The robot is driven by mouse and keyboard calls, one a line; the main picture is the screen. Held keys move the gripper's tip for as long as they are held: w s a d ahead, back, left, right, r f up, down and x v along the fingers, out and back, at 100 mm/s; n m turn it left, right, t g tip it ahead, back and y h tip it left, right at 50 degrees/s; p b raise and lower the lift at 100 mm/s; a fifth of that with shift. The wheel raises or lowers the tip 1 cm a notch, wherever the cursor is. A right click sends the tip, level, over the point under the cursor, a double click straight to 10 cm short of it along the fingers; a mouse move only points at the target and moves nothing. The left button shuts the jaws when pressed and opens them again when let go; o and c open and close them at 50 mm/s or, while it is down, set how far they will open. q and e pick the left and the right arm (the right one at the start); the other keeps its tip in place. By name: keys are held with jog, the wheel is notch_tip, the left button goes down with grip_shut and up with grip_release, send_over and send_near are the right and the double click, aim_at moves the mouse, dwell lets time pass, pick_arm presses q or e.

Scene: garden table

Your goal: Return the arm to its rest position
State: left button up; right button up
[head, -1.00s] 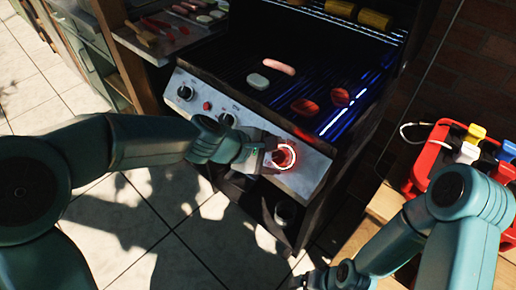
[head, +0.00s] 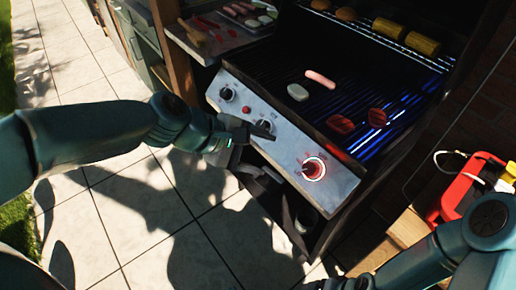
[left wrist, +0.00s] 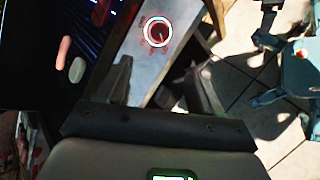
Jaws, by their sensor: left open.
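My left gripper (head: 260,150) is in front of the grill's control panel (head: 280,140), to the left of the knob with the glowing red ring (head: 313,168). Its jaws are open with nothing between them, and it is apart from that knob. In the left wrist view the two dark fingers of my left gripper (left wrist: 162,82) stand apart, with the lit knob (left wrist: 157,33) beyond them. My right arm (head: 440,255) is at the lower right, and its gripper is mostly cut off by the bottom edge of the head view.
The open grill holds a sausage (head: 320,79), a pale patty (head: 298,92) and two red patties (head: 341,124), with corn (head: 422,43) on the upper rack. A side tray (head: 212,48) with food is at the back left. A red caddy (head: 470,188) is at right. Tiled floor (head: 110,215) lies open at left.

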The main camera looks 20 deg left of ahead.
jog(key=shift+r, duration=0.1)
pick_arm(q)
jog(key=s+f+m+g+y+p, duration=0.1)
jog(key=s+f+m, duration=0.3)
jog(key=f, duration=0.6)
jog(key=s+f+m+g+y+p, duration=0.1)
jog(key=s+f+m+g+p, duration=0.1)
jog(key=s+f, duration=0.4)
jog(key=s+a+f+m+g+y+p, duration=0.1)
jog(key=s+f+m, duration=0.5)
jog(key=f, duration=0.8)
jog(key=g+y+p, duration=0.1)
jog(key=p, duration=0.1)
jog(key=shift+p, duration=0.35)
pick_arm(e)
notch_tip(320, 180, up, 6)
jog(key=shift+r, duration=0.25)
jog(key=shift+c, duration=0.4)
